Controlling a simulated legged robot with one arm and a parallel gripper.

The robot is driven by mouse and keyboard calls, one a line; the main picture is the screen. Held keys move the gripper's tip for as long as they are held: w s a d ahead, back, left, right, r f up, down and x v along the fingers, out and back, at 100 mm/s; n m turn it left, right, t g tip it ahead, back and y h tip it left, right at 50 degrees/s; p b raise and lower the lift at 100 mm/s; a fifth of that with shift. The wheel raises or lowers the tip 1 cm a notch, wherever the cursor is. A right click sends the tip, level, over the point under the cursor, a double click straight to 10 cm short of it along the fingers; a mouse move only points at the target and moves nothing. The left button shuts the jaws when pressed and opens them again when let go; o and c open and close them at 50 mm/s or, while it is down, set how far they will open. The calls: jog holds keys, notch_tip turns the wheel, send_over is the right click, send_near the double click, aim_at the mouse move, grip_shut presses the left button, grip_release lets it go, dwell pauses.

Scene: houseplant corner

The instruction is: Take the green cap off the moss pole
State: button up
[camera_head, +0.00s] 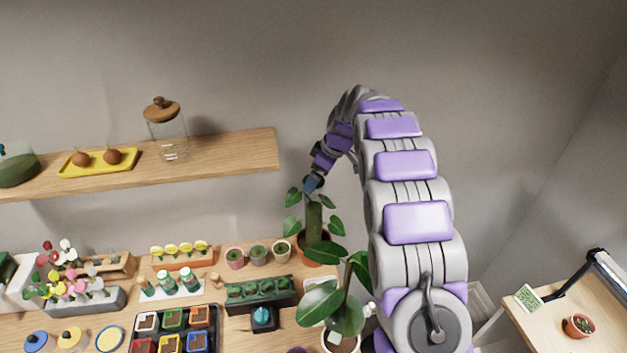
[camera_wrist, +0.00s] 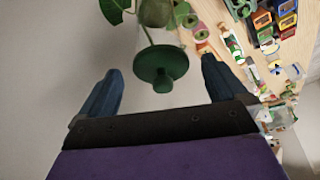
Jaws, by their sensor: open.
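The moss pole (camera_head: 314,220) stands upright in a terracotta pot on the bench, with green leaves around it. My gripper (camera_head: 313,184) is above the top of the pole in the head view and hides the cap there. In the wrist view, the green cap (camera_wrist: 161,66) is a round disc with a small knob. It lies between and beyond the two blue fingers of my open gripper (camera_wrist: 158,92), with a visible gap on each side. No finger appears to touch it. Whether the cap sits fully on the pole is hard to tell.
A wooden shelf (camera_head: 215,157) to the left holds a glass jar (camera_head: 168,135) and a yellow tray (camera_head: 70,168). A leafy plant (camera_head: 345,314) stands in front of the pole. Small pots (camera_head: 259,255) and seedling trays crowd the bench to the left. The wall above is clear.

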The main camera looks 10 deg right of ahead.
jog(key=shift+a+f, duration=0.15)
jog(key=shift+f, duration=0.15)
jog(key=c, duration=1.1)
jog(key=shift+r, duration=0.2)
